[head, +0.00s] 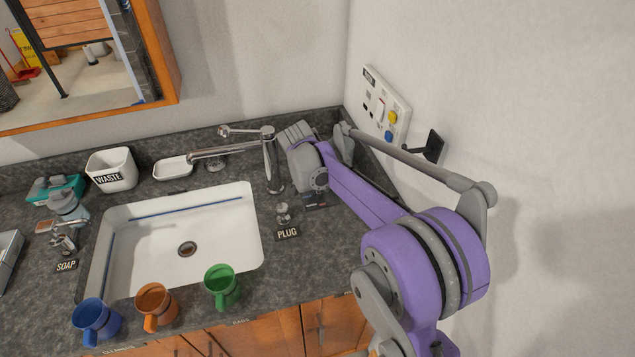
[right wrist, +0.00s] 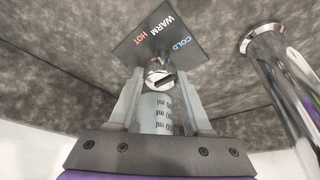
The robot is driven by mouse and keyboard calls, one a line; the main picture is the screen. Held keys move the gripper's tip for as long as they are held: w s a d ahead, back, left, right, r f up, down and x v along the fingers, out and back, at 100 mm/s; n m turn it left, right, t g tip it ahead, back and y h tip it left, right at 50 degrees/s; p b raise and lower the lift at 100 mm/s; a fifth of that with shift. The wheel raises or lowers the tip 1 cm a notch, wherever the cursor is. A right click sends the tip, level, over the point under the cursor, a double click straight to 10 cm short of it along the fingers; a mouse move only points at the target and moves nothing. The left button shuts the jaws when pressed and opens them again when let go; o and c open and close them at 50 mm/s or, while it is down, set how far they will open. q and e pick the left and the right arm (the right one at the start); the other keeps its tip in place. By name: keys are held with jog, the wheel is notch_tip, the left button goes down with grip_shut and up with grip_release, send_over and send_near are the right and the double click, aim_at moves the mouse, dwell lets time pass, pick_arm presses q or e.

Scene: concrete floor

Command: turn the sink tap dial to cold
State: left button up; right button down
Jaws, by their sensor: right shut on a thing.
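In the right wrist view, the chrome dial (right wrist: 158,74) stands in front of a black plate (right wrist: 150,40) marked HOT, WARM and COLD. My right gripper (right wrist: 158,84) is shut on the dial, one finger on each side. Which mark the dial points to is not clear. A pale grey cylinder (right wrist: 162,113) with small markings shows between the fingers, near the palm. In the head view, my right arm reaches the counter right of the chrome tap (head: 268,160). Its wrist hides the dial there; only part of the black plate (head: 316,200) shows. My left gripper is out of view.
The white sink (head: 225,235) is empty. A plug knob (head: 283,212) stands between it and my right arm. Green (head: 222,288), orange (head: 156,304) and blue (head: 94,318) mugs line the front edge. A wall panel (head: 386,105) is close behind my arm.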

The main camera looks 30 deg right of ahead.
jog(key=shift+c, duration=1.7)
grip_release()
jog(key=v, duration=1.1)
jog(key=shift+f, duration=0.15)
jog(key=s+a+f+n+t+y, duration=0.1)
jog(key=s+a+f+n, duration=0.2)
jog(key=s, duration=0.5)
jog(key=s+a+f+n+t+y, duration=0.1)
jog(key=s+a+f+n, duration=0.3)
jog(key=s, duration=0.5)
jog(key=s+a+f+n+t+y, duration=0.1)
jog(key=s+a+f+n, duration=0.3)
jog(key=s, duration=0.4)
jog(key=shift+s+n+y, duration=0.4)
